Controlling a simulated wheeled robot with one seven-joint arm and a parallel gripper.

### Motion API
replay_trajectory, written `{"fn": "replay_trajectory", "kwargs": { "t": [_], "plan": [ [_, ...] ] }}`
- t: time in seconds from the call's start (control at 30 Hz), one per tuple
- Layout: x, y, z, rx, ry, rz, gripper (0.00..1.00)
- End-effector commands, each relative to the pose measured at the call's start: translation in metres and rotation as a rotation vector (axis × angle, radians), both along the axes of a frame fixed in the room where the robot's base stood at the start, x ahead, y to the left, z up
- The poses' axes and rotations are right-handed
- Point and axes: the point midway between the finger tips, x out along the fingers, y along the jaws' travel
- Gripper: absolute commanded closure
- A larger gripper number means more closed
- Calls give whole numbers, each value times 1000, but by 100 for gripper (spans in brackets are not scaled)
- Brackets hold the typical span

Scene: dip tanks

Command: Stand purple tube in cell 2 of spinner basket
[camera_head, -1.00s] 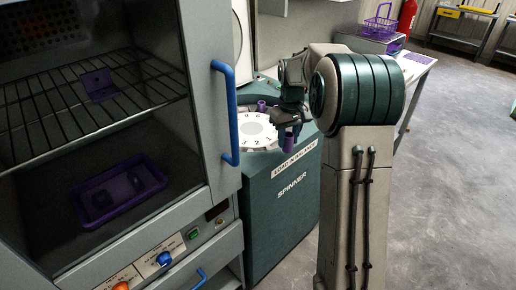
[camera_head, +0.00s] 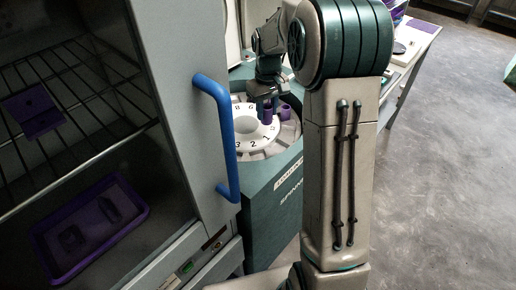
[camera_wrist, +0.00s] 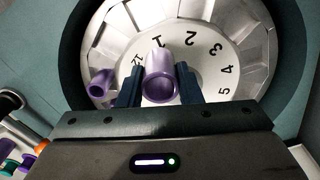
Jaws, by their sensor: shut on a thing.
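My gripper (camera_head: 267,106) is shut on a purple tube (camera_wrist: 159,78) and holds it over the white numbered dial (camera_wrist: 208,50) of the spinner basket. In the wrist view the tube is between the two dark fingers, its open end toward the camera and its far end near the number 1. The number 2 (camera_wrist: 190,38) is just right of it; the pale cell ring (camera_wrist: 120,27) lies beyond, and cell 2 looks empty. A second purple tube (camera_wrist: 101,84) is in the ring left of my gripper, near 12; it also shows in the head view (camera_head: 285,112).
The green spinner housing (camera_head: 265,215) surrounds the basket. A bench (camera_head: 410,50) stands behind on the right. Open floor lies right of my arm.

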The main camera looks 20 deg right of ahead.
Motion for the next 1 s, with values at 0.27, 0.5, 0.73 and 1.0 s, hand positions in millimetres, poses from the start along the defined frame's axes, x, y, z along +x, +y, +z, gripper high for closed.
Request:
{"fn": "replay_trajectory", "kwargs": {
  "t": [0.27,0.5,0.73,1.0],
  "plan": [
    [-47,29,-32,0,2,1,92],
    [-67,42,-48,0,0,-2,92],
    [-68,43,-76,0,3,-3,92],
    [-68,42,-89,0,-1,-3,92]
  ]
}}
